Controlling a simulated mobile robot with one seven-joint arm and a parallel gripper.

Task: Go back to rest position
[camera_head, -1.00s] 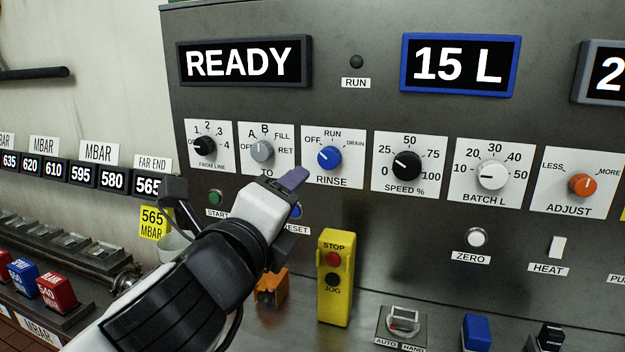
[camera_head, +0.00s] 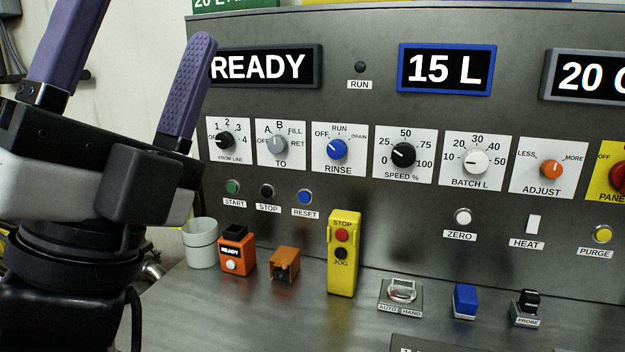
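My gripper (camera_head: 122,75) stands at the left of the head view, pointing up. Its two purple fingers are spread wide apart with nothing between them. It is in front of the left edge of the grey control panel (camera_head: 400,115) and touches nothing that I can see. The right finger covers a little of the left edge of the READY display (camera_head: 262,67). My wrist and arm hide what lies behind them at the lower left.
A grey cup (camera_head: 200,248), an orange READY box (camera_head: 237,252), an orange holder (camera_head: 285,266) and a yellow STOP/JOG box (camera_head: 343,255) stand on the metal ledge. An AUTO/HAND switch (camera_head: 402,293) and a blue block (camera_head: 465,300) sit farther right.

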